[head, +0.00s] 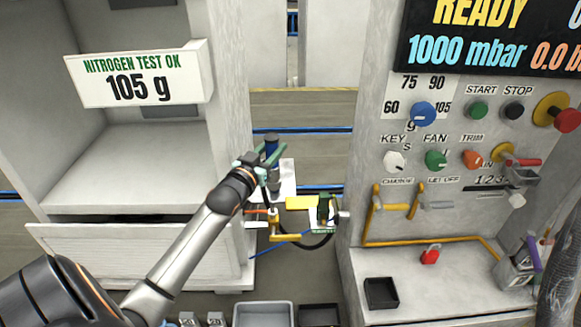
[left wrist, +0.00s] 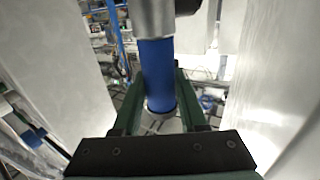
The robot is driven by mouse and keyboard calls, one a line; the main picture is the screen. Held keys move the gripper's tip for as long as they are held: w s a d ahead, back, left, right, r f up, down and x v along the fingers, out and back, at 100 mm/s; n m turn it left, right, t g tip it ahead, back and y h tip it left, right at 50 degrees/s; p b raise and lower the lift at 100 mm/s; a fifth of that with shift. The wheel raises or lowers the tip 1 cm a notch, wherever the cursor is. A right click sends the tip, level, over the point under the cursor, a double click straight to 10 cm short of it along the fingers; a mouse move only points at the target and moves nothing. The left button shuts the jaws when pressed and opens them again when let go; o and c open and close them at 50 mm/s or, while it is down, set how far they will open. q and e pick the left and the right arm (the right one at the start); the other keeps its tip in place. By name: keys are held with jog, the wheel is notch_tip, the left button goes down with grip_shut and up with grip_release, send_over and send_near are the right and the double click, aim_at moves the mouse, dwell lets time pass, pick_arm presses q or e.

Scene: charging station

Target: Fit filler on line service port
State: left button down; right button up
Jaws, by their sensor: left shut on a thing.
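My left gripper (head: 268,158) reaches in from the left to the gap between the white cabinet and the control panel. It is shut on a blue cylinder, apparently the filler (head: 271,148), which stands roughly upright. In the left wrist view the filler (left wrist: 158,75) passes between the two green fingers (left wrist: 155,100), with a grey metal part at its upper end. Below and right of the gripper is an assembly of yellow, black and orange line parts (head: 300,203). I cannot tell which part is the service port. My right gripper is not in view.
A white cabinet (head: 130,190) with a scale sign reading 105 g (head: 138,80) stands left. A control panel (head: 440,220) with knobs stands right, bearing a black tray (head: 381,293) and a red padlock (head: 431,254). A grey bin (head: 263,304) is at the bottom.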

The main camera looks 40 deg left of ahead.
pick_arm(q)
jog(key=shift+w+a+r, duration=0.1)
jog(key=shift+a+r, duration=0.2)
jog(key=shift+a, duration=0.3)
jog(key=shift+p, duration=0.35)
jog(key=shift+d+f+b, duration=0.1)
jog(key=shift+f+b, duration=1.75)
jog(key=shift+f, duration=1.1)
jog(key=shift+p, duration=0.8)
jog(key=shift+f+b, duration=1.75)
jog(key=shift+f, duration=0.85)
jog(key=shift+c, duration=2.3)
grip_release()
jog(key=shift+o, duration=0.5)
jog(key=shift+f, duration=0.15)
